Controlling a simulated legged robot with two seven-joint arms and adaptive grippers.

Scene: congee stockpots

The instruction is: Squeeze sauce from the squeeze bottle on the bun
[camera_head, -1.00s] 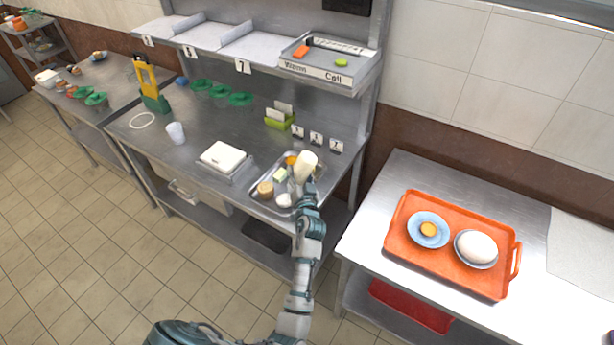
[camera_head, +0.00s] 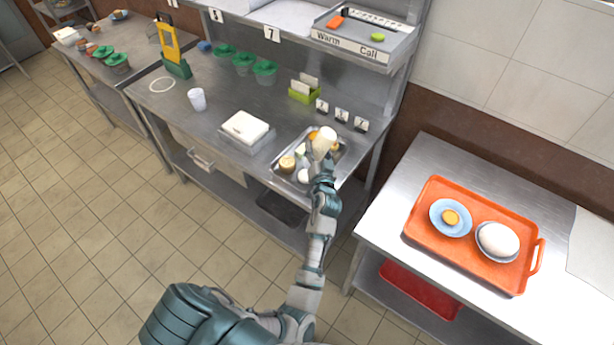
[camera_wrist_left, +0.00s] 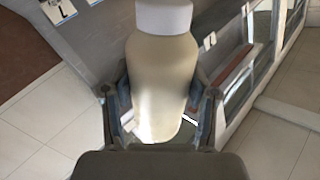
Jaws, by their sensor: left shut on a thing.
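The squeeze bottle (camera_head: 320,150) is cream with a white cap. My left gripper (camera_head: 323,166) is shut on it, over the steel tray on the counter. In the left wrist view the bottle (camera_wrist_left: 160,75) fills the middle, its white cap at the top edge, with the fingers (camera_wrist_left: 158,112) on both sides. A smooth white rounded thing, which looks like the bun (camera_head: 499,239), sits in a blue dish on the orange tray (camera_head: 424,245) on the right table, well apart from my gripper. My right gripper is out of view.
The steel tray (camera_head: 341,158) holds several small items around the bottle. A blue saucer (camera_head: 437,212) with a yellow-orange item stands beside the white thing. A white scale (camera_head: 246,127) stands to the left. A floor gap separates counter and right table.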

